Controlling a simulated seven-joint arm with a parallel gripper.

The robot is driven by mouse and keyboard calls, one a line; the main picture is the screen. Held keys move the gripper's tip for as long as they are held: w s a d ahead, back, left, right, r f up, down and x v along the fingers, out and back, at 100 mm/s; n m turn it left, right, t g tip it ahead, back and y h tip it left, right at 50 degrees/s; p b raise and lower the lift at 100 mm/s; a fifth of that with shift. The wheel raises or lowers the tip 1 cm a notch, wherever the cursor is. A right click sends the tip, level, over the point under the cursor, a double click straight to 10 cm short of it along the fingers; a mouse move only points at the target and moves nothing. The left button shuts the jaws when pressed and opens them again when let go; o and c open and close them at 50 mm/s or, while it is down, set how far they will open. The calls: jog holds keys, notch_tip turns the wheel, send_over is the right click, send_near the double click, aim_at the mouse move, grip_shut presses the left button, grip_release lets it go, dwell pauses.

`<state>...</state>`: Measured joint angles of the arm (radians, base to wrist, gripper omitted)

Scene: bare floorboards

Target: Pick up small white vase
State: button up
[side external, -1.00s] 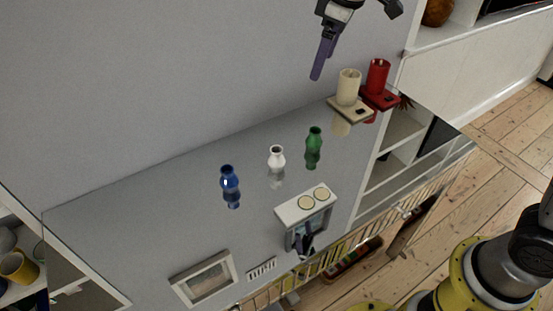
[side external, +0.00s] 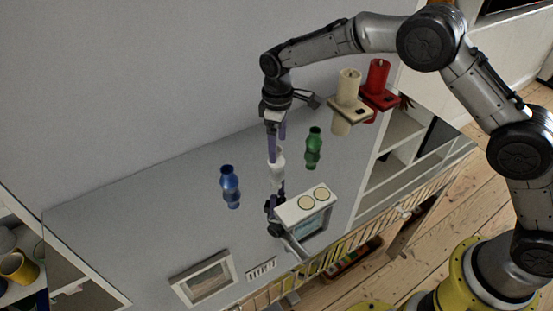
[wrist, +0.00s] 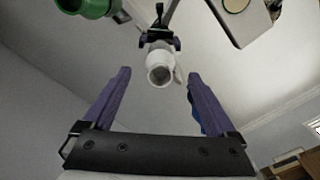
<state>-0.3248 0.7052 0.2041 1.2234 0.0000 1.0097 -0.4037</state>
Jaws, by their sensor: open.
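The small white vase (side external: 277,160) stands upright on a glossy grey top, between a blue vase and a green vase. My gripper (side external: 276,135) points down just above it, open, with its purple fingers around the vase's top in the side view. In the wrist view the white vase (wrist: 160,72) shows its round mouth between the two spread fingers of my gripper (wrist: 159,76). I see space on both sides of it, and no contact shows. The vase's upper part is partly hidden by the fingers in the side view.
The blue vase (side external: 229,181) is to the left and the green vase (side external: 314,145) close on the right. A white box (side external: 304,204) is in front. The glossy top mirrors my arm and the objects.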

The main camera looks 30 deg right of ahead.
jog(key=shift+a+f, duration=0.1)
jog(key=shift+f, duration=2.95)
jog(key=shift+w, duration=0.1)
grip_shut()
jog(key=shift+r, duration=0.1)
jog(key=shift+r, duration=0.6)
jog(key=s+d+r, duration=0.2)
jog(key=s+r, duration=0.3)
jog(key=s, duration=0.1)
jog(key=s+d+r, duration=0.2)
jog(key=s+r, duration=0.4)
jog(key=s, duration=0.1)
jog(key=shift+s+d+r, duration=0.15)
jog(key=shift+d+r, duration=0.1)
jog(key=shift+r, duration=0.05)
